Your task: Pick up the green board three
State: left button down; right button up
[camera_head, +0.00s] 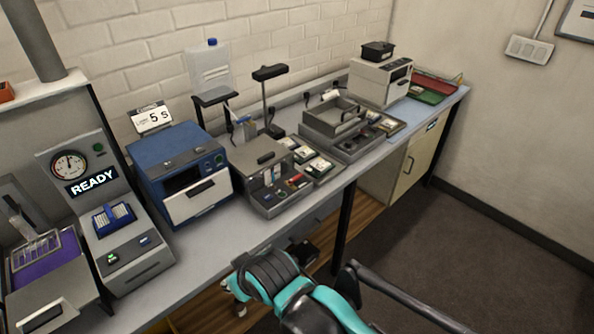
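A flat green board (427,95) lies at the far right end of the bench, in front of a red board (440,82). Small boards, partly green, sit in trays near the middle of the bench, such as one board (319,166) beside the grey box. Any number on the boards is too small to read, so I cannot tell which is board three. A teal and black arm of mine (330,308) reaches in at the bottom, in front of the bench edge and well apart from the boards. I make out no fingertips of either gripper.
A blue oven-like machine (180,165), a grey machine reading READY (93,183) and a purple bath (48,262) fill the left of the bench. A grey machine (380,82) stands at the back right. The floor (450,245) at the right is clear.

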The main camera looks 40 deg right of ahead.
aim_at(318, 168)
jog(key=z, duration=1.7)
